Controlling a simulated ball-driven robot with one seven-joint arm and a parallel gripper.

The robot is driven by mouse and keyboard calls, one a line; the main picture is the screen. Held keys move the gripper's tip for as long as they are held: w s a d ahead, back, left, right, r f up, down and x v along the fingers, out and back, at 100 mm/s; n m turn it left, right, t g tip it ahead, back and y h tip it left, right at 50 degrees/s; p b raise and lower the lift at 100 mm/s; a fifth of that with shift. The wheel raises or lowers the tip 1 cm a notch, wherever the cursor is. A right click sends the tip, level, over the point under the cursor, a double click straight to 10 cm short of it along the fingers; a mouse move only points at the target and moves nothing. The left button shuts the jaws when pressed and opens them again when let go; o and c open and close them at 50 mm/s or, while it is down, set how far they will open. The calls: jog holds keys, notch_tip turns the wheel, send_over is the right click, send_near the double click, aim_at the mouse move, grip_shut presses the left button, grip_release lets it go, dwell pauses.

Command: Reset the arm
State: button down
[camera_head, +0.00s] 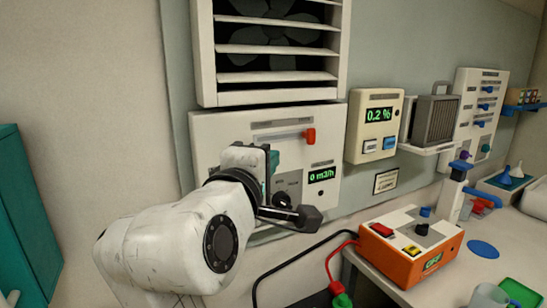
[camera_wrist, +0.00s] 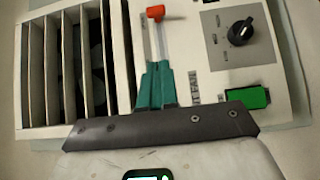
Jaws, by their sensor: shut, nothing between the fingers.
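My gripper (camera_wrist: 156,72) shows in the wrist view as two teal fingers pressed together, with nothing between them. They point toward a white control panel (camera_wrist: 200,75). In the head view my white arm reaches up from the lower left, and part of the teal gripper (camera_head: 273,162) shows in front of the panel (camera_head: 208,135). The arm's end hides part of the panel. A red slider handle (camera_head: 309,136) sits at the right of its slot; it also shows in the wrist view (camera_wrist: 155,12), beyond the fingertips. I cannot tell whether the fingers touch the panel.
A louvred fan vent (camera_head: 275,48) is above the panel. A black knob (camera_wrist: 240,32) and a green button (camera_wrist: 248,96) are beside the fingers. A meter reading 0.2 % (camera_head: 373,125) hangs to the right. An orange box (camera_head: 410,247) with cables stands on the bench (camera_head: 455,285).

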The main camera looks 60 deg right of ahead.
jog(key=shift+a, duration=0.15)
dwell(0.5)
jog(key=w+f+n+t+y, duration=0.1)
jog(key=w+f+t+y, duration=0.15)
jog(key=f, duration=0.55)
jog(key=w+f+n+t+y, duration=0.1)
jog(key=w+f+t+y, duration=0.15)
jog(key=f, duration=0.65)
jog(key=a+f+m+y, duration=0.1)
jog(key=a+f+y, duration=0.25)
jog(key=f, duration=0.45)
jog(key=a+f+y, duration=0.2)
jog(key=f+y, duration=0.2)
jog(key=f, duration=0.4)
jog(key=s+a+f+m+g+y, duration=0.2)
jog(key=s+a+f+y, duration=0.15)
jog(key=f, duration=0.25)
jog(key=s+a+f+m+g+y, duration=0.1)
jog(key=s+a+f+y, duration=0.1)
jog(key=s+a+f, duration=0.35)
jog(key=s+d+f+g, duration=0.2)
jog(key=s+f+g, duration=0.2)
jog(key=s, duration=0.6)
notch_tip(320, 180, down, 3)
jog(key=shift+d+r+m+h, duration=0.1)
jog(key=shift+d+m+h, duration=0.05)
jog(key=shift+m+h, duration=0.15)
jog(key=shift+r, duration=0.1)
